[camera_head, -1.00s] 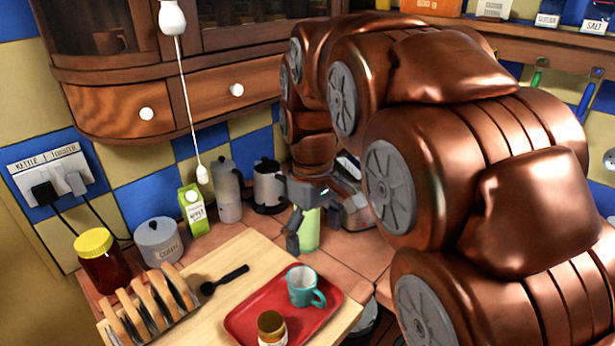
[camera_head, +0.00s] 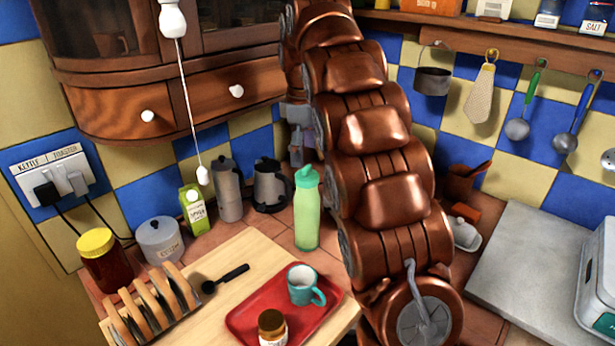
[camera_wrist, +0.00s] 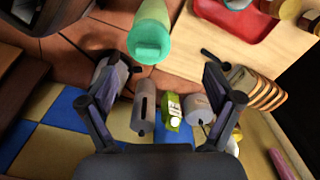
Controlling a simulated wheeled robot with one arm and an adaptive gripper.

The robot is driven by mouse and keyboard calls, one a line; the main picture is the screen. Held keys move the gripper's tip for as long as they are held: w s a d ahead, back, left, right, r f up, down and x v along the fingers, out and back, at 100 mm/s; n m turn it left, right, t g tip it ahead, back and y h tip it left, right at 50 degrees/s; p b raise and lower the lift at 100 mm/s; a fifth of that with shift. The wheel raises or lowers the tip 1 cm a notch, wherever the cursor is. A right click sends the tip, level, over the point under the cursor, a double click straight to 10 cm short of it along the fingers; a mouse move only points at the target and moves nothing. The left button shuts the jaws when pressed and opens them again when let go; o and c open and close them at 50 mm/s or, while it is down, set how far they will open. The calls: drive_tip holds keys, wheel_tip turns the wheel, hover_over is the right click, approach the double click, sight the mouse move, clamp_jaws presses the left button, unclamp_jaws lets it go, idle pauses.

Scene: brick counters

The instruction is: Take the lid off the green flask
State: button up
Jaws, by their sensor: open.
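The green flask (camera_head: 307,222) stands upright on the tiled counter behind the red tray. Its teal lid (camera_head: 306,177) sits on its top. In the wrist view the lid (camera_wrist: 150,46) is near the top middle, with the pale green flask body (camera_wrist: 153,10) beyond it. My gripper (camera_wrist: 157,68) is open and empty, its two fingers spread wide. The lid lies beyond the fingertips, not between them. In the head view my gripper is mostly hidden by my arm, near the wall above and behind the flask.
A grey canister (camera_head: 228,190), a dark-handled kettle (camera_head: 268,187) and a green carton (camera_head: 194,210) stand left of the flask. The red tray (camera_head: 245,322) with a teal mug (camera_head: 301,287) and a jar is in front. A pull cord (camera_head: 187,100) hangs at left.

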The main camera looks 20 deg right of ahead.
sight(305, 167)
drive_tip(key=shift+w+d+n, duration=0.3)
drive_tip(key=shift+w+d, duration=0.05)
drive_tip(key=shift+w, duration=0.35)
drive_tip(key=shift+w+d+f, duration=0.1)
drive_tip(key=shift+w+f, duration=0.05)
drive_tip(key=shift+w, duration=0.05)
wheel_tip(305, 167, down, 2)
drive_tip(key=b, duration=0.2)
drive_tip(key=shift+f+b, duration=0.15)
drive_tip(key=shift+b, duration=0.15)
drive_tip(key=shift+s+f+p, duration=0.2)
drive_tip(key=shift+f+p, duration=0.15)
drive_tip(key=shift+f, duration=0.45)
drive_tip(key=shift+s+f+p, duration=0.2)
drive_tip(key=shift+f+p, duration=0.15)
drive_tip(key=shift+f, duration=1.4)
drive_tip(key=shift+w, duration=0.1)
drive_tip(key=c, duration=1.1)
drive_tip(key=shift+c, duration=0.2)
drive_tip(key=shift+r, duration=0.15)
